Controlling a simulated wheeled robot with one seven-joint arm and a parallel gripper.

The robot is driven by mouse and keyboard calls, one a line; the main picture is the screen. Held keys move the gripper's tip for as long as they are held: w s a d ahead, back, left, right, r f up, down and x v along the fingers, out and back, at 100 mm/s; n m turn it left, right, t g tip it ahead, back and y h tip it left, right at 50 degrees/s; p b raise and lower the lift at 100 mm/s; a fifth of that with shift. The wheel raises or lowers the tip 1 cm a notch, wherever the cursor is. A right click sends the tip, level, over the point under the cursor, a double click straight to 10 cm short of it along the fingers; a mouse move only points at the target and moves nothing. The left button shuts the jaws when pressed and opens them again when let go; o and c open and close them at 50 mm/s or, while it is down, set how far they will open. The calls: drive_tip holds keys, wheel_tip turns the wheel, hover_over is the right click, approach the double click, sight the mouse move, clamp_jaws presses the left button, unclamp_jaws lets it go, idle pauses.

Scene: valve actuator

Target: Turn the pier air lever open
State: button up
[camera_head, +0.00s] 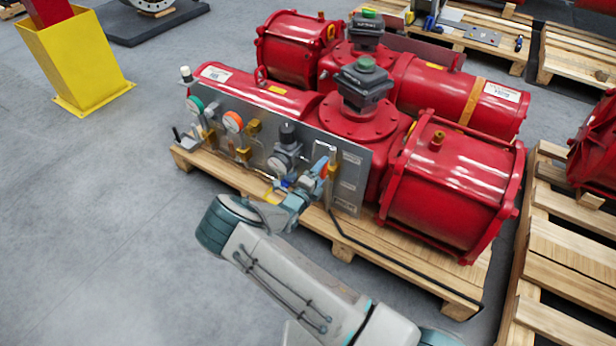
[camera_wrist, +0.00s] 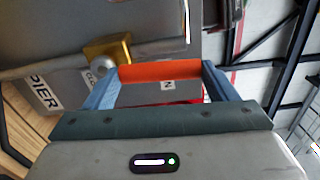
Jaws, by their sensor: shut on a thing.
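The pier air lever (camera_wrist: 155,74) is an orange handle. In the wrist view it spans between the two blue fingers of my gripper (camera_wrist: 160,80), which is shut on it. A brass valve body (camera_wrist: 108,50) sits just left of the lever on a grey pipe. A label reading PIER (camera_wrist: 45,93) is at the left, and other small labels are partly hidden by the fingers and lever. In the head view my gripper (camera_head: 322,168) is at the right part of the grey panel, with a bit of orange showing at its tips.

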drive_tip(key=shift+a+f, duration=0.1)
drive_tip(key=shift+a, duration=0.05)
idle(0.3)
drive_tip(key=o, duration=1.4)
drive_tip(key=shift+c, duration=0.2)
drive_tip(key=p+v, duration=0.2)
drive_tip(key=v, duration=1.2)
drive_tip(key=shift+w, duration=0.1)
